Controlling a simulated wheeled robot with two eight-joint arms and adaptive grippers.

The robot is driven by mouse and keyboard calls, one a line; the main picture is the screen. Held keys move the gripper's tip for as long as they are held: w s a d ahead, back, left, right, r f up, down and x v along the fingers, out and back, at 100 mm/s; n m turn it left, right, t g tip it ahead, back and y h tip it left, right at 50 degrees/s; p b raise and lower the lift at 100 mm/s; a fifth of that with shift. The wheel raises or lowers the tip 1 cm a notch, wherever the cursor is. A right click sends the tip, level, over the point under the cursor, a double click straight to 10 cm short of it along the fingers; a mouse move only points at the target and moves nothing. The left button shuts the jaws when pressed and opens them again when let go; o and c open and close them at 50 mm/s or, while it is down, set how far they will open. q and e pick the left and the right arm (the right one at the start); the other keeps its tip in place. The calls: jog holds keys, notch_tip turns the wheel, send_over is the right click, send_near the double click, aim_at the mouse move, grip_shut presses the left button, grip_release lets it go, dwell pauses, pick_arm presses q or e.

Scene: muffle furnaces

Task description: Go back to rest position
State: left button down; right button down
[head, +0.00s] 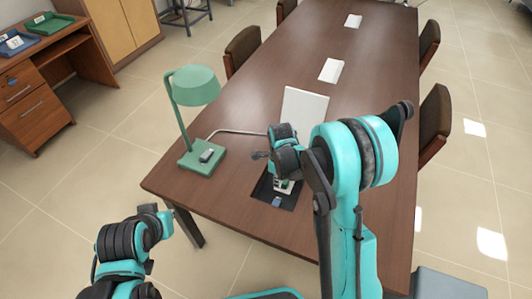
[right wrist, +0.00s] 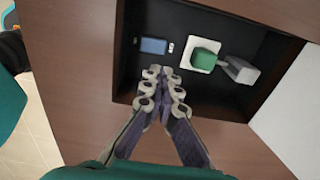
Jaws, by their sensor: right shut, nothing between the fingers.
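My right arm reaches over the brown table (head: 350,70) in the head view. Its gripper (head: 258,155) is above the table near the dark recess, with its fingertips pointing left. In the right wrist view the two fingers of my right gripper (right wrist: 163,88) are together with nothing between them. They overlap the edge of the dark recess in that picture; whether they touch it cannot be told. My left arm shows at the lower left of the head view, in front of the table edge. I cannot make out its gripper fingers.
The dark recess (right wrist: 222,103) holds a blue-screened item (right wrist: 153,46), a green block (right wrist: 205,57) on a white square, and a grey piece (right wrist: 240,70). A green lamp (head: 195,86) stands left of my right gripper. A white panel (head: 303,108) is behind it. Chairs line the table.

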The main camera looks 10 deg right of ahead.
jog(key=s+d+r+n+t, duration=0.2)
jog(key=s+r+n+t, duration=0.35)
jog(key=r+n, duration=0.8)
jog(key=s+r+n+t, duration=0.1)
jog(key=s+r+n, duration=0.5)
jog(key=s+n, duration=0.5)
jog(key=shift+s+d+t, duration=0.25)
jog(key=shift+d+t, duration=0.1)
jog(key=shift+d, duration=0.05)
